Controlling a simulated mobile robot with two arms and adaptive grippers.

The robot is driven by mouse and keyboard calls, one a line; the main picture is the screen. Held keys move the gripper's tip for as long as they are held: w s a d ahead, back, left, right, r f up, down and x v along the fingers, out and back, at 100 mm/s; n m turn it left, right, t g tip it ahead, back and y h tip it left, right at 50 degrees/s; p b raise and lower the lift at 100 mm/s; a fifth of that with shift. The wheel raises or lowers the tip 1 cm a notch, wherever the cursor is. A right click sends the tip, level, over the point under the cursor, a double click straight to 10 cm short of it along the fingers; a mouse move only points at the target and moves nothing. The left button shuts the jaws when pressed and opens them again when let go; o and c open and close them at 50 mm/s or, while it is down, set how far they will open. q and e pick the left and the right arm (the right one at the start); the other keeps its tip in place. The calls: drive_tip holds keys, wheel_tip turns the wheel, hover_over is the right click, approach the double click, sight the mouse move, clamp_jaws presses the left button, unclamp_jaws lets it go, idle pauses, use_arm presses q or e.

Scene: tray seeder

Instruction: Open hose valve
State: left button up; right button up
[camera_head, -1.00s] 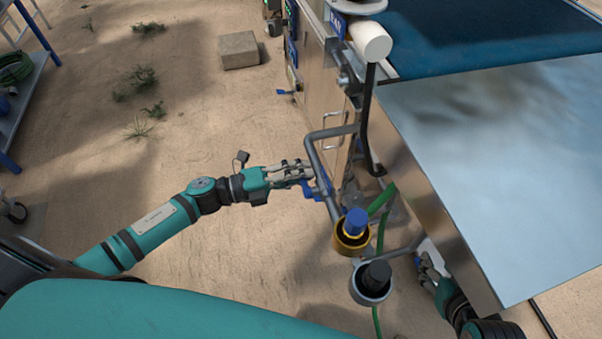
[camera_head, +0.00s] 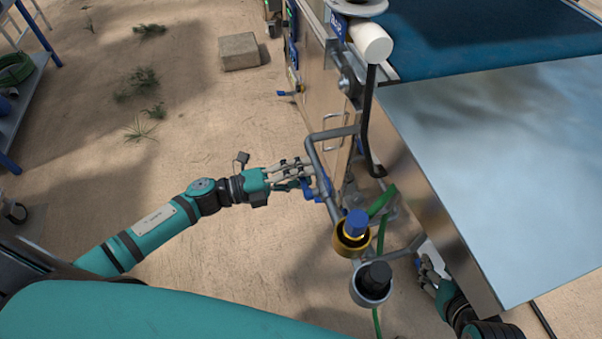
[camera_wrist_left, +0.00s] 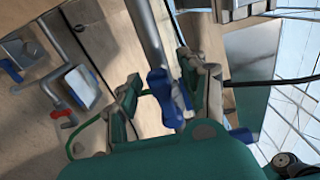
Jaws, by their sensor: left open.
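The blue hose valve handle (camera_head: 308,190) sits on a grey bent pipe (camera_head: 313,155) at the side of the machine. In the left wrist view the blue handle (camera_wrist_left: 163,92) is between the two fingers of my left gripper (camera_wrist_left: 165,95). My left gripper (camera_head: 296,173) is open around or right beside the handle; contact cannot be told. Its fingers hide part of the handle in the head view. My right gripper (camera_head: 430,275) is at the lower right, partly hidden beside the metal panel; its jaw opening is unclear.
A large metal panel (camera_head: 490,160) bounds the right. Open sand lies left.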

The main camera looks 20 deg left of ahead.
use_arm(q)
drive_tip(key=v, duration=1.2)
drive_tip(key=shift+d, duration=0.1)
